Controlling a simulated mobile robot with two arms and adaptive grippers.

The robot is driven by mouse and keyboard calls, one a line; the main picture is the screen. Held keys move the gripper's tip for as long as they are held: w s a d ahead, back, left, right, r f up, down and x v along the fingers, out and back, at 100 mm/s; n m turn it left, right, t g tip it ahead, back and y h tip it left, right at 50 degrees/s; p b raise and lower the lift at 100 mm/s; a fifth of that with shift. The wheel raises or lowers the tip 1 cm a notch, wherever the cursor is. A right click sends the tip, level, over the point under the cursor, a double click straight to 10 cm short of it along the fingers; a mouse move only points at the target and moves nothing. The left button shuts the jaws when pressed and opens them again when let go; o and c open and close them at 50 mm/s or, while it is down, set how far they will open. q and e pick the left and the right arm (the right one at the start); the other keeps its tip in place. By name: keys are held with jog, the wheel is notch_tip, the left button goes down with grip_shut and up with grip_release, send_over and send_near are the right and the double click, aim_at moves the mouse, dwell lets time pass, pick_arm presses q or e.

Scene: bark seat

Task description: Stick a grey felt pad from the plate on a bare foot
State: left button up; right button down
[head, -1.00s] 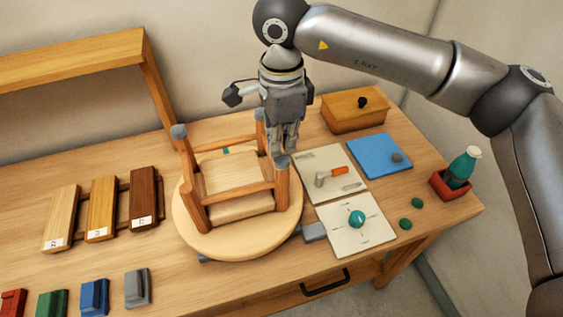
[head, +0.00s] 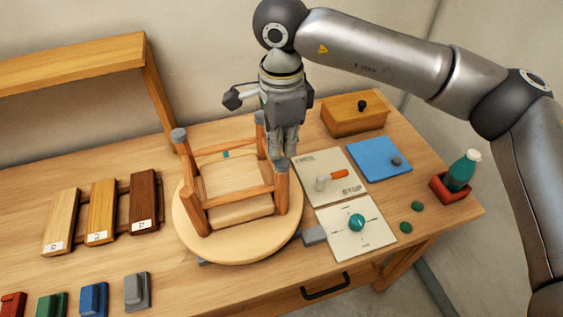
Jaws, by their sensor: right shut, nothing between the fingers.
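An upside-down wooden stool (head: 233,190) rests on a round turntable (head: 240,250), legs up. The blue plate (head: 372,152) holds one grey felt pad (head: 397,161). My right gripper (head: 284,157) points down, shut and empty, just above or behind the near right foot; I cannot tell if they touch. My left gripper is not in view.
A lever panel (head: 318,160) and a dial panel (head: 340,240) lie right of the turntable. Two green pads (head: 417,206), a bottle (head: 463,170) in a red holder and a wooden box (head: 354,113) are further right. Wood samples (head: 102,210) and coloured blocks (head: 94,298) lie left.

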aim_at(282, 162)
jog(key=shift+f+b, duration=1.15)
dwell(0.9)
jog(key=shift+s+f, duration=0.15)
jog(key=shift+f, duration=0.05)
dwell(0.9)
jog(key=shift+r, duration=0.1)
jog(key=shift+w+r, duration=0.2)
jog(key=shift+r, duration=0.6)
jog(key=shift+r+p, duration=1.1)
jog(key=shift+r, duration=1.2)
